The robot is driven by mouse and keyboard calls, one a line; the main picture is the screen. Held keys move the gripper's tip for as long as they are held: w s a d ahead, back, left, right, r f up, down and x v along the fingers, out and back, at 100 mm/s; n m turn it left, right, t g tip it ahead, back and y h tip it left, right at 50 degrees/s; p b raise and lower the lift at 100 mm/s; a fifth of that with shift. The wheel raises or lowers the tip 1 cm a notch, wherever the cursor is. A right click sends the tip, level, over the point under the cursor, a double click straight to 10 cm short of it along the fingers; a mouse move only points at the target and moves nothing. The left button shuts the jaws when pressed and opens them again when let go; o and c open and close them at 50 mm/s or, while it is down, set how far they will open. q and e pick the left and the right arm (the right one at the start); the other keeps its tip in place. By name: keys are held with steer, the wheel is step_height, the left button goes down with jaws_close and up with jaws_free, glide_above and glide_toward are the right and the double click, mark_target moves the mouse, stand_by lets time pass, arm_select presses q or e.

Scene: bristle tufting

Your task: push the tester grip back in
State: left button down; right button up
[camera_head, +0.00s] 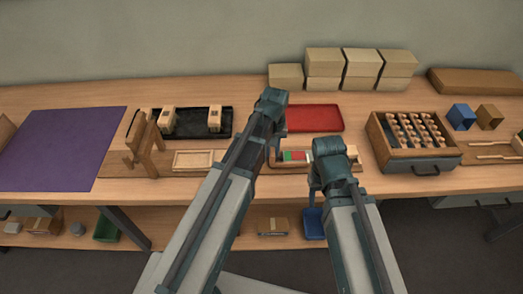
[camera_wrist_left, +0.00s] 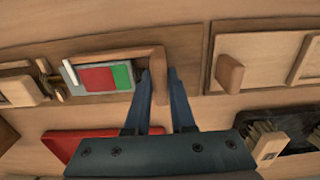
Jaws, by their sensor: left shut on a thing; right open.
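The tester (camera_head: 297,156) lies near the table's front edge in the head view, a small wooden frame with a red and green scale. The left wrist view shows its red and green plate (camera_wrist_left: 105,78) closer. The wooden tester grip (camera_wrist_left: 158,84) stands at the frame's end beside the green field. My left gripper (camera_wrist_left: 164,92) has a finger on each side of this grip and is shut on it; in the head view my left gripper (camera_head: 274,158) reaches down at the tester's left end. My right gripper (camera_head: 315,186) is open at the front edge, its fingertips hard to make out.
A red tray (camera_head: 313,118) lies behind the tester. A drawer box (camera_head: 416,160) with several wooden handles stands to the right. A black tray (camera_head: 190,123), a wooden stand (camera_head: 145,145) and a purple mat (camera_head: 62,150) are to the left. Cardboard boxes (camera_head: 342,67) line the back.

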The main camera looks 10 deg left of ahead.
arm_select(q)
steer(key=shift+w+d, duration=0.2)
steer(key=shift+d, duration=0.45)
steer(key=c, duration=0.8)
jaws_free()
steer(key=shift+o, duration=0.2)
steer(key=shift+a, duration=0.1)
step_height(320, 180, up, 14)
steer(key=p, duration=1.4)
steer(key=shift+f, duration=0.1)
